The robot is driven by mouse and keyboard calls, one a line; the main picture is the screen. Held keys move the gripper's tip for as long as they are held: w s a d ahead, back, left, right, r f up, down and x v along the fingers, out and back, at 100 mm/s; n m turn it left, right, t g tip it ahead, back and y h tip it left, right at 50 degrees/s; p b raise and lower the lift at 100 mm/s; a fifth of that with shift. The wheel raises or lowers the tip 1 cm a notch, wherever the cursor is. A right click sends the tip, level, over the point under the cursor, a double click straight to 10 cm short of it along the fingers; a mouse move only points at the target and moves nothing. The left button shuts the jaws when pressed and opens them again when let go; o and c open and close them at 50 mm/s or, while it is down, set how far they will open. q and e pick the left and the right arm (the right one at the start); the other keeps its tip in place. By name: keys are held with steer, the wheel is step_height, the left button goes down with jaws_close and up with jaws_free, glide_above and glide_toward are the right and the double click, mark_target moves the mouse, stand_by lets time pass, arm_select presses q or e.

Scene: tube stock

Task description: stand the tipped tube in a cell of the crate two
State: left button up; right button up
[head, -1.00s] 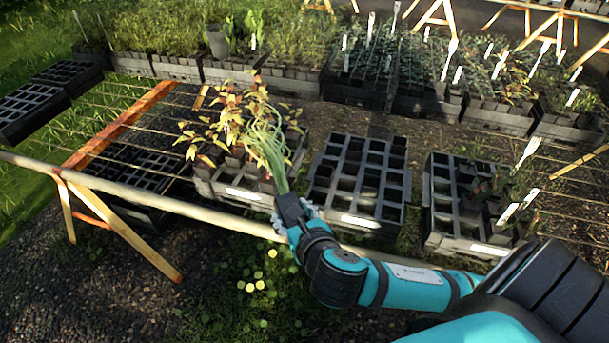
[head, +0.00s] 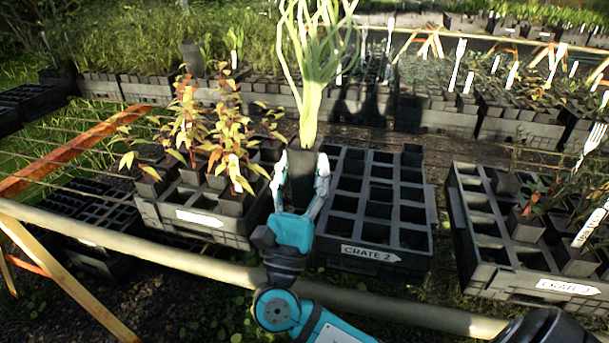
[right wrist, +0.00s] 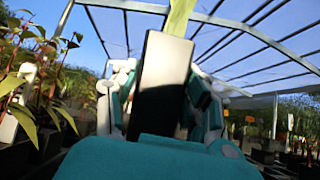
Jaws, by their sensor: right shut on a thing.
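My right gripper (head: 300,190) is shut on a dark tube (head: 302,165) with tall pale-green leaves. In the head view it holds the tube upright in front of the left side of crate two (head: 385,257), whose label reads "CRATE 2". The crate's visible cells look empty; its left part is partly hidden by the gripper and tube. In the right wrist view the dark tube (right wrist: 163,85) stands between the fingers (right wrist: 160,100), with a green leaf rising from its top. My left gripper is not in view.
A crate of red-leaved plants (head: 190,220) stands left of crate two. Another labelled crate (head: 500,275) with several plants stands to its right. A pale rail (head: 130,246) runs along the front. More planted crates line the back.

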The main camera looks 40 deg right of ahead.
steer(key=shift+f+b, duration=0.7)
steer(key=shift+f, duration=0.1)
steer(key=shift+f+b, duration=0.3)
steer(key=shift+f, duration=0.05)
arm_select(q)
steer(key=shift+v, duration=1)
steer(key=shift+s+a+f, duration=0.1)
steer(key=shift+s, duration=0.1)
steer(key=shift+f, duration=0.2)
arm_select(e)
steer(key=shift+f, duration=0.25)
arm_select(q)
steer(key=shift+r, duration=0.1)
arm_select(e)
steer(key=shift+a, duration=0.1)
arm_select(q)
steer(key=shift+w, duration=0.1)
